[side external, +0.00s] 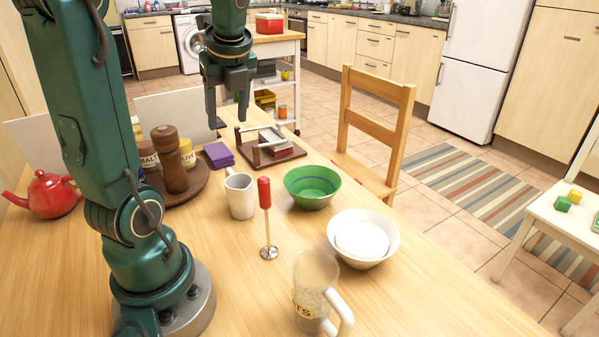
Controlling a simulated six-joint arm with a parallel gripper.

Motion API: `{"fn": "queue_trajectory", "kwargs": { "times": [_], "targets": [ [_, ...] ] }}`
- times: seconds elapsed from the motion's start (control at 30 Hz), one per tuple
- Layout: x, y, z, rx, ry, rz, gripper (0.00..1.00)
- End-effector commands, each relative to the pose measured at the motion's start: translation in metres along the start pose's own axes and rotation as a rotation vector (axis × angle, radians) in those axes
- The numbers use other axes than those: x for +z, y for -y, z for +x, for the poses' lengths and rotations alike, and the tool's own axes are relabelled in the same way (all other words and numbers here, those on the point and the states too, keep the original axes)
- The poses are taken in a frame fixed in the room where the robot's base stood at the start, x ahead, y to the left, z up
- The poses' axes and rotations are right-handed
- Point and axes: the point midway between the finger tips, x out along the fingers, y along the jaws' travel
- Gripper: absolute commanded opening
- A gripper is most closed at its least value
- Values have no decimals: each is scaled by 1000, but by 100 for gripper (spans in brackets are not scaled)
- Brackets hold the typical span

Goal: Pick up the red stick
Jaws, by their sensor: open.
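The red stick (265,193) is a red handle on a thin metal shaft with a round metal foot. It stands upright on the wooden table, between the white pitcher and the bowls. My gripper (227,118) hangs above the far part of the table, fingers pointing down. It is open and empty, higher than the stick and up and to the left of it in the picture, apart from it. Nothing hides the stick.
Close around the stick are a white pitcher (240,197), a green bowl (312,184), a white bowl (343,229) and a glass mug (314,285). Behind are a wooden holder (285,156), purple napkins (218,154) and a round tray (201,193) with bottles. A red teapot (52,194) stands left.

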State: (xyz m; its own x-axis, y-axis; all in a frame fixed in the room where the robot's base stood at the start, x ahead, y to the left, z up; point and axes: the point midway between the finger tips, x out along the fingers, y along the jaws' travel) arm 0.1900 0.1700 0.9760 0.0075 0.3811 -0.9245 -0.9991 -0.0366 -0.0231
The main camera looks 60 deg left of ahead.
Motion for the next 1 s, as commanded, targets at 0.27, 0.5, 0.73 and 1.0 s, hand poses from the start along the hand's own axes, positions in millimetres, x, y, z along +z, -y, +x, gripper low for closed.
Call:
{"fn": "queue_trajectory", "kwargs": {
  "times": [0.27,0.5,0.73,1.0],
  "targets": [
    [-48,5,-13,13,-129,-382,58],
    [-101,2,-36,116,-266,-833,58],
    [-141,-8,-53,261,-334,-1172,58],
    [-156,-9,-9,258,-329,-1165,58]
  ]
}}
